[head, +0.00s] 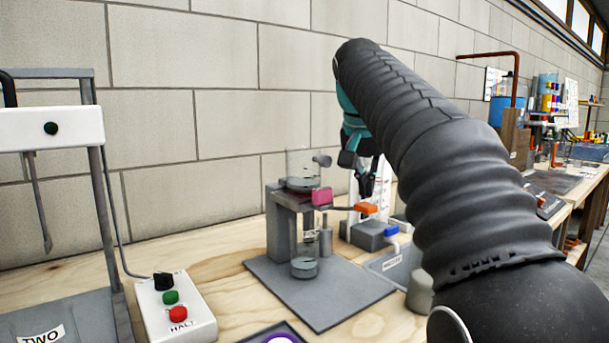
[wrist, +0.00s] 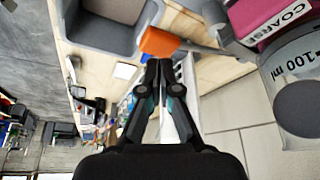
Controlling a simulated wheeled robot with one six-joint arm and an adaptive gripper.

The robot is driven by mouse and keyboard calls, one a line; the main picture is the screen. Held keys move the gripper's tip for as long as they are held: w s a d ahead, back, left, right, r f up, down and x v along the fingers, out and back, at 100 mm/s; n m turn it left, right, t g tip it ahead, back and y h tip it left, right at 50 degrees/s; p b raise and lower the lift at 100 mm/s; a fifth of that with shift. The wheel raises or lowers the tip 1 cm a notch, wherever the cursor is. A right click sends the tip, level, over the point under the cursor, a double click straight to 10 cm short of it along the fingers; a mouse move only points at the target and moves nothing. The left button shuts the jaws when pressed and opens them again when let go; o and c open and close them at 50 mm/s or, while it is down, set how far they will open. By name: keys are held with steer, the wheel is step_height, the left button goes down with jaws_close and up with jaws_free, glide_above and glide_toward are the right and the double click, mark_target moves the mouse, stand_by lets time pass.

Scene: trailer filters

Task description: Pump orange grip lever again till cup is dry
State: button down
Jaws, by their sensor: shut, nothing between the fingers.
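The orange grip (head: 366,208) sits at the end of a thin lever on the right of a grey filter stand (head: 281,225). It also shows in the wrist view (wrist: 158,42). My gripper (head: 366,192) is shut and empty, its tips just above the grip; I cannot tell whether they touch. In the wrist view the closed tips (wrist: 158,66) point at the grip. A clear cup (head: 303,165) stands on top of the stand, with what looks like a little liquid low in it. A lower clear glass (head: 304,267) holds some liquid. A pink block (head: 322,196) marked COARSE sits between.
A control box (head: 177,308) with buttons is at the front left, beside a white-headed frame (head: 50,128). A block wall is behind.

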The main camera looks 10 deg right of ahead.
mark_target(364, 206)
steer(key=shift+f, duration=0.1)
stand_by(0.5)
steer(key=shift+f+b, duration=2.7)
steer(key=shift+f, duration=0.75)
step_height(364, 206, up, 5)
steer(key=p, duration=0.5)
steer(key=shift+r+p, duration=0.15)
steer(key=shift+p, duration=0.15)
steer(key=shift+r, duration=0.9)
steer(key=shift+f+b, duration=2.75)
steer(key=shift+f, duration=0.75)
step_height(364, 206, up, 5)
steer(key=p, duration=0.5)
steer(key=shift+r, duration=1)
